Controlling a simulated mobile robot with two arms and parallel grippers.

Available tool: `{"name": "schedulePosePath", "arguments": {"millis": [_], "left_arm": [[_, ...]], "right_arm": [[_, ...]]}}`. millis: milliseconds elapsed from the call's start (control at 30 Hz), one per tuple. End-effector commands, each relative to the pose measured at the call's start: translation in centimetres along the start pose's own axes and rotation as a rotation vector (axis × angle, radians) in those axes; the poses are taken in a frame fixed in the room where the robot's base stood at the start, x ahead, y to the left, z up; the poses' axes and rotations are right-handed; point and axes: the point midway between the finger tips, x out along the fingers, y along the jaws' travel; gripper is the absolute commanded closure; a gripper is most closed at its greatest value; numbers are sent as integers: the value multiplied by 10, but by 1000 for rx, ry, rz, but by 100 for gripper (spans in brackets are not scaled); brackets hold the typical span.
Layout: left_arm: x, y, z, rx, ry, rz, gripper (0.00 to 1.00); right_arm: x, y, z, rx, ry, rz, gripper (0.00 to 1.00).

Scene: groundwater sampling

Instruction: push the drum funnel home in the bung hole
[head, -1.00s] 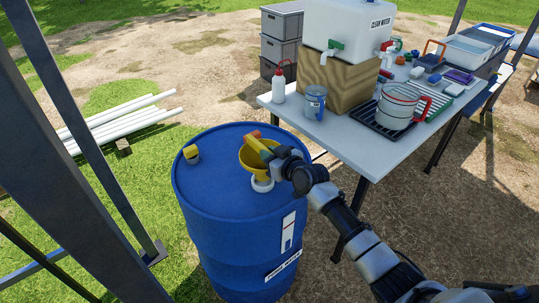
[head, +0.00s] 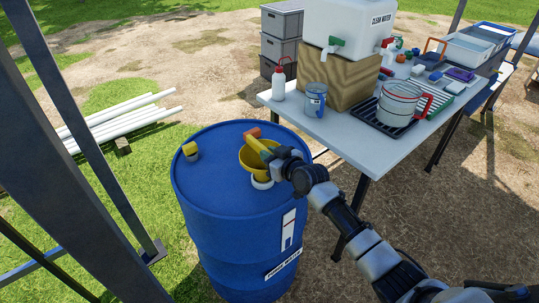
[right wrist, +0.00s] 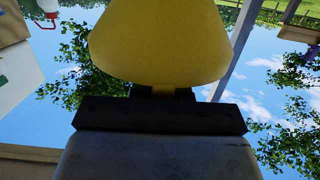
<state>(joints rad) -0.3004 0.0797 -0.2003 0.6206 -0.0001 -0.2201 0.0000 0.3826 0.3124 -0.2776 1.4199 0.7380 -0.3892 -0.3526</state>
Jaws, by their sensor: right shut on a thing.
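The yellow drum funnel (head: 247,160) is at the right part of the blue drum's (head: 215,190) top. A pale ring (head: 262,184) at the bung hole shows just below the funnel's front. I cannot see the spout, so how deep it sits is unclear. My right gripper (head: 268,153) is shut on the funnel at its upper right side. In the right wrist view the funnel (right wrist: 160,40) fills the top middle, right beyond the dark gripper (right wrist: 160,97). My left gripper is not in view.
White pipes (head: 125,122) lie on the grass. Metal posts (head: 50,120) rise at the left.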

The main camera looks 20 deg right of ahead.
Motion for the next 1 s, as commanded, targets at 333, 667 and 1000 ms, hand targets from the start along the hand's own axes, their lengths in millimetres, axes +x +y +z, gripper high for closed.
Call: {"name": "schedulePosePath", "arguments": {"millis": [333,667,1000], "left_arm": [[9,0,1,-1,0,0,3],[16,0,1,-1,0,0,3],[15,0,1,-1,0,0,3]], "right_arm": [[2,0,9,0,2,1,100],[4,0,16,0,3,0,100],[4,0,16,0,1,0,53]]}}
